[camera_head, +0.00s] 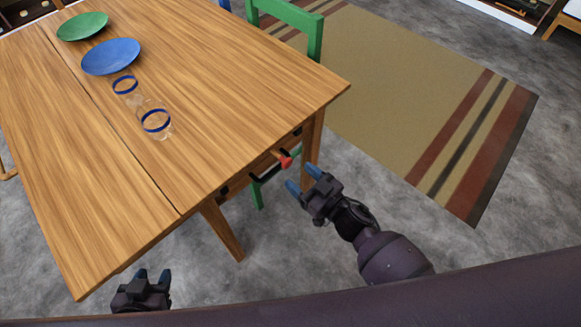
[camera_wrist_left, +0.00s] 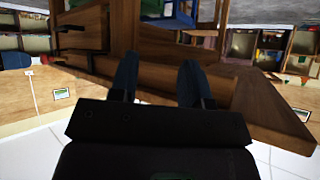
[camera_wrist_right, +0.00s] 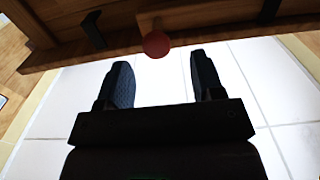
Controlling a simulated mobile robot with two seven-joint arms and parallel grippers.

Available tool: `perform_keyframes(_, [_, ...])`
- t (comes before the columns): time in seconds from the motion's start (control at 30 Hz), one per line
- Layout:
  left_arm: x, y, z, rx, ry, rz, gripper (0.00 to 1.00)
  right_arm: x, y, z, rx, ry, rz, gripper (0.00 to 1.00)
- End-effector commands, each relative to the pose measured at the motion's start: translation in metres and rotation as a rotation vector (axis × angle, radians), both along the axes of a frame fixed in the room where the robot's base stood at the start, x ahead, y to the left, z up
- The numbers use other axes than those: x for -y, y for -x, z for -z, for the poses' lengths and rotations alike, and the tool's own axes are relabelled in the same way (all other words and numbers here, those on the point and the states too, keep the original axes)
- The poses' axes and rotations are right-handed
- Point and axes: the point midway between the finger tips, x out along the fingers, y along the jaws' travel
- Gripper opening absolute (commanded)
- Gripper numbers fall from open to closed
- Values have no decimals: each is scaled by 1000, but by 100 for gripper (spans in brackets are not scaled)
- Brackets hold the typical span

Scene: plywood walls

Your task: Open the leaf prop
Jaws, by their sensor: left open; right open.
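The leaf prop shows its red knob (camera_head: 286,161) at the table's end edge, just below the top. The red knob also shows in the right wrist view (camera_wrist_right: 156,45), at the end of a wooden bar under the table. My right gripper (camera_head: 303,179) is open and empty, close to the knob on its lower right and apart from it. In the right wrist view the knob sits ahead, between the line of the two fingers. My left gripper (camera_head: 153,275) is open and empty, beside the near left part of the table. Most of the prop is hidden under the tabletop.
The wooden table (camera_head: 230,90) has a seam along its leaf. A green plate (camera_head: 82,26), a blue plate (camera_head: 110,57) and two blue-rimmed glasses (camera_head: 155,121) stand on it. A green chair (camera_head: 290,14) is at the far side.

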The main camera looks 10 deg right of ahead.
Motion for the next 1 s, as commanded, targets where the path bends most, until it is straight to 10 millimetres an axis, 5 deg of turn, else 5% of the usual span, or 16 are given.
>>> perform_keyframes(0.33, [0, 6, -2, -7, 2, -5, 43, 29, 37, 0, 1, 2, -1, 61])
perform_keyframes(1.0, [-2, 3, -4, -2, -8, 7, 43, 32, 41, 0, 0, 0, -1, 61])
